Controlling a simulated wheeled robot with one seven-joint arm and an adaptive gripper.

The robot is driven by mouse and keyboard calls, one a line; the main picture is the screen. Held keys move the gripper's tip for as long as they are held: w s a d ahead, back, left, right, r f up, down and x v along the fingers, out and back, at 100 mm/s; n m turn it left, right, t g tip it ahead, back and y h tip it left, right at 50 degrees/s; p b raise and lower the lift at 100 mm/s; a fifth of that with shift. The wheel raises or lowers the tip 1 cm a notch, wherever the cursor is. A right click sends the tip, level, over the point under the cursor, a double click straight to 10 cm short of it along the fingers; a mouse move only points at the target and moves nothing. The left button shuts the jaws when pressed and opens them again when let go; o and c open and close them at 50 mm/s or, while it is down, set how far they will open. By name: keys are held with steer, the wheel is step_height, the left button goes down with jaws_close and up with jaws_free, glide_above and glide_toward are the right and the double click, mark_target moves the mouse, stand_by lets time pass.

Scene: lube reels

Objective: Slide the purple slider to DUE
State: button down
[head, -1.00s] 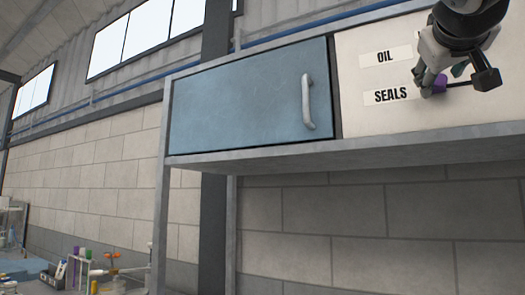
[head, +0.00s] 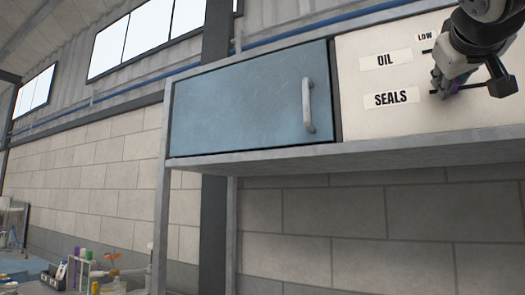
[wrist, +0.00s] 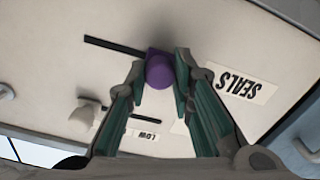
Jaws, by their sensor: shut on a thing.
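The purple slider (wrist: 160,70) sits between my gripper's fingertips (wrist: 162,75) in the wrist view, with my gripper shut on it. A little purple also shows at the gripper (head: 445,84) in the head view. The slider is on a pale panel, in the row of the SEALS label (head: 393,98), which also shows upside down in the wrist view (wrist: 246,87). Its dark slot (wrist: 113,46) runs on to the left of the slider in the wrist view. No DUE label is readable in either view.
A pale knob (wrist: 85,117) belongs to another row, near the LOW label (wrist: 143,135). The OIL label (head: 386,61) is above SEALS. A blue cabinet door (head: 250,100) with a handle (head: 308,105) is left of the panel, and a shelf edge (head: 350,150) runs below.

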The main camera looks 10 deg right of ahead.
steer(key=shift+s+d, duration=0.75)
steer(key=shift+d, duration=0.35)
steer(key=shift+w+a, duration=0.1)
steer(key=shift+a, duration=0.05)
steer(key=c, duration=1.4)
jaws_free()
steer(key=v, duration=1.2)
